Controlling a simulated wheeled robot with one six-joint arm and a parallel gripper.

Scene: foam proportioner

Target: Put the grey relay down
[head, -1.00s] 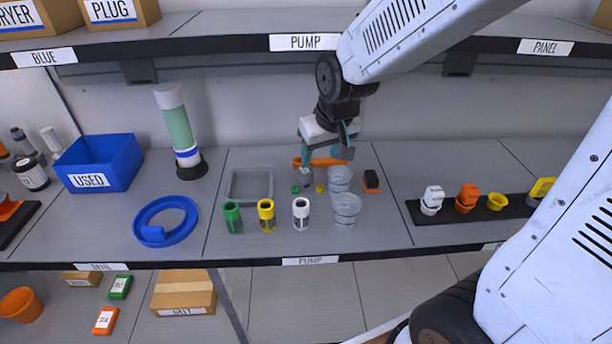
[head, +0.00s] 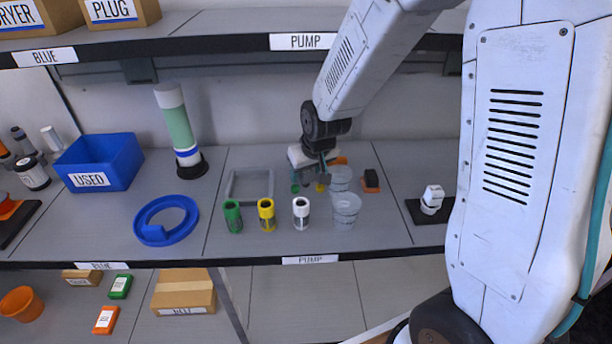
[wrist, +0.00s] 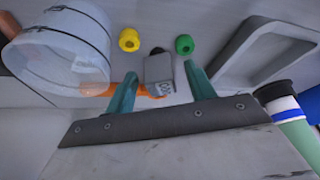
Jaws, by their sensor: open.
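The grey relay (wrist: 160,76), a small block with a dark end and a label on one face, shows between my fingertips in the wrist view. My gripper (wrist: 158,82) is open, with a teal finger on each side of the relay and a gap visible at both sides. In the head view my gripper (head: 311,174) is low over the shelf, behind the row of small cylinders, and hides most of the relay. I cannot tell whether the relay's underside rests fully on the shelf.
A green piece (wrist: 185,45) and a yellow piece (wrist: 129,40) lie close by. A grey tray (head: 231,187) is to the left, clear cups (head: 346,212) to the right. Green, yellow (head: 266,216) and white cylinders stand in front. An orange item (wrist: 95,90) lies near the gripper.

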